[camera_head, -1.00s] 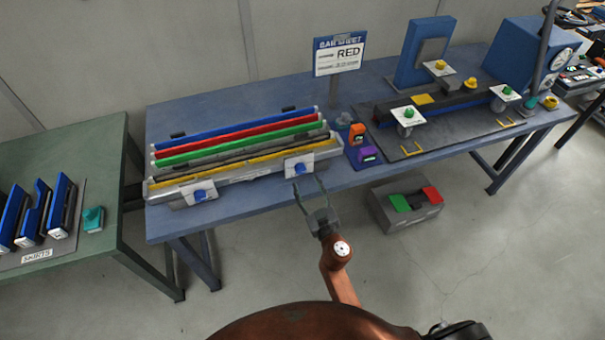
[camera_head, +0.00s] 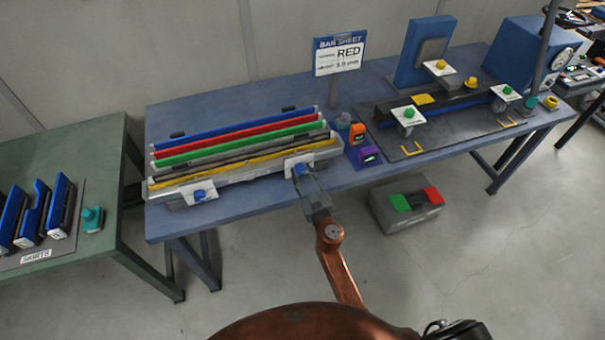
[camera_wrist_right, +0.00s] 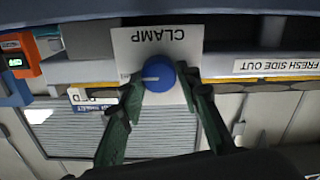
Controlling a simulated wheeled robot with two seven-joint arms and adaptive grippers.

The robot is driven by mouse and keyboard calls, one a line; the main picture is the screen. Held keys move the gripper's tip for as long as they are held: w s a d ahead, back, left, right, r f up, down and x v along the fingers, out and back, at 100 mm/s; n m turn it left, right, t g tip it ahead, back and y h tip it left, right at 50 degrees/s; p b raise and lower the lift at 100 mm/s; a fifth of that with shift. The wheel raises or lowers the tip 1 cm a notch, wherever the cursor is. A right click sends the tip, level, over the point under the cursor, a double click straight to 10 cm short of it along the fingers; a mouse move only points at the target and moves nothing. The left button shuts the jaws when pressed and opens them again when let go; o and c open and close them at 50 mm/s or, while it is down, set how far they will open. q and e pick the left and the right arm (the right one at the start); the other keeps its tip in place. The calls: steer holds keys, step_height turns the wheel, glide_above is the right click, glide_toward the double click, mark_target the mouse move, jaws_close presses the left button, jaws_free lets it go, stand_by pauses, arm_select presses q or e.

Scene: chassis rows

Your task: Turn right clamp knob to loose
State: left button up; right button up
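The right clamp knob (camera_wrist_right: 160,77) is blue and sits on a white plate marked CLAMP, upside down in the right wrist view. A pale mark on it points left in that view. In the head view this plate (camera_head: 291,162) is at the right front of the strip rack (camera_head: 250,170), and the knob (camera_head: 301,169) is partly hidden by the gripper. My right gripper (camera_wrist_right: 163,82) has a finger on each side of the knob, and both tips appear to touch it. The left clamp knob (camera_head: 200,195) is blue too. My left gripper is out of view.
Orange (camera_head: 357,133) and purple (camera_head: 364,155) devices stand just right of the rack. A grey box with green and red pads (camera_head: 407,205) is on the floor. A fixture plate (camera_head: 440,137) lies farther right.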

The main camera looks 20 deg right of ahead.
steer(key=c, duration=0.7)
steer(key=shift+o, duration=0.2)
